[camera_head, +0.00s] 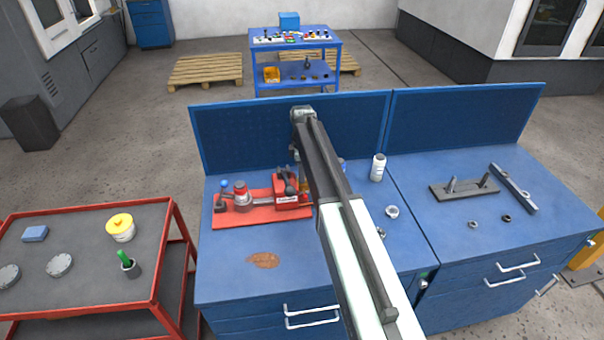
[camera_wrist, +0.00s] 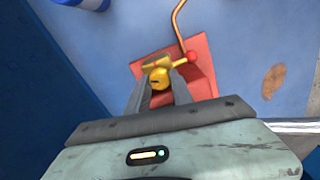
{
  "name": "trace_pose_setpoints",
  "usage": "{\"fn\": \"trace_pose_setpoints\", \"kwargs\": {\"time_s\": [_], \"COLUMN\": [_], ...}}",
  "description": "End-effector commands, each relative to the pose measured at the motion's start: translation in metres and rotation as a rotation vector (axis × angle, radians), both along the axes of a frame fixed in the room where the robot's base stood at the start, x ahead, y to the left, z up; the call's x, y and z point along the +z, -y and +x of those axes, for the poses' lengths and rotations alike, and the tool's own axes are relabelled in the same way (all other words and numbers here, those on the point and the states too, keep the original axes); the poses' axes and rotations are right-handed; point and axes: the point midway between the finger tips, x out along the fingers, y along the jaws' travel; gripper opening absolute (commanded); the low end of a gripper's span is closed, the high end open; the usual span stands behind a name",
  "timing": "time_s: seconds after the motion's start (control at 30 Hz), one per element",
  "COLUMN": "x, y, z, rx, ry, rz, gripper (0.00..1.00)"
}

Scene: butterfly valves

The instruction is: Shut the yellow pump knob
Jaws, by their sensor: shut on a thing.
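The yellow knob (camera_wrist: 159,74) sits on a red plate (camera_wrist: 203,52) in the wrist view. My gripper (camera_wrist: 161,82) is shut on the knob, with one grey finger on either side of it. In the head view the red plate (camera_head: 262,215) lies on the left blue bench, but my arm hides most of the knob and the gripper there.
A copper pipe (camera_wrist: 178,22) rises just beyond the knob. On the red plate stand a blue-ended lever (camera_head: 224,184) and a red block (camera_head: 287,182). A brown stain (camera_head: 263,260) marks the clear bench front.

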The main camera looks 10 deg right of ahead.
Motion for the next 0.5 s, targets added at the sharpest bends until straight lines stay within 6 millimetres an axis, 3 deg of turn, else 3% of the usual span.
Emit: {"fn": "trace_pose_setpoints", "kwargs": {"time_s": [0.5], "x": [0.0000], "y": [0.0011], "z": [0.0002], "rx": [-0.131], "ry": [0.001], "rz": [-0.002], "gripper": [0.00]}}
